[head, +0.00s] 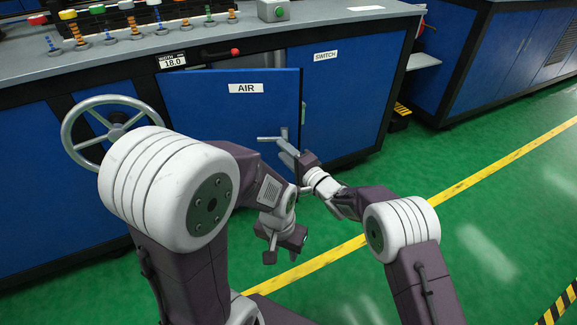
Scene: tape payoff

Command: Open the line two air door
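The blue door labelled AIR (222,112) stands partly open. Its right edge is swung out from the cabinet front, and a dark gap shows above its top edge. Its silver lever handle (268,138) sits near its lower right edge. My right gripper (288,148) is at the handle, with its fingers against or very near it; I cannot tell whether they are closed on it. My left gripper (266,243) hangs lower, in front of the door and apart from it, with its fingers spread and nothing between them. No line number is readable on this cabinet.
A grey handwheel (72,128) stands left of the door. A blue panel labelled SWITCH (345,85) is to its right. Green floor (480,185) with a yellow line is clear at right.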

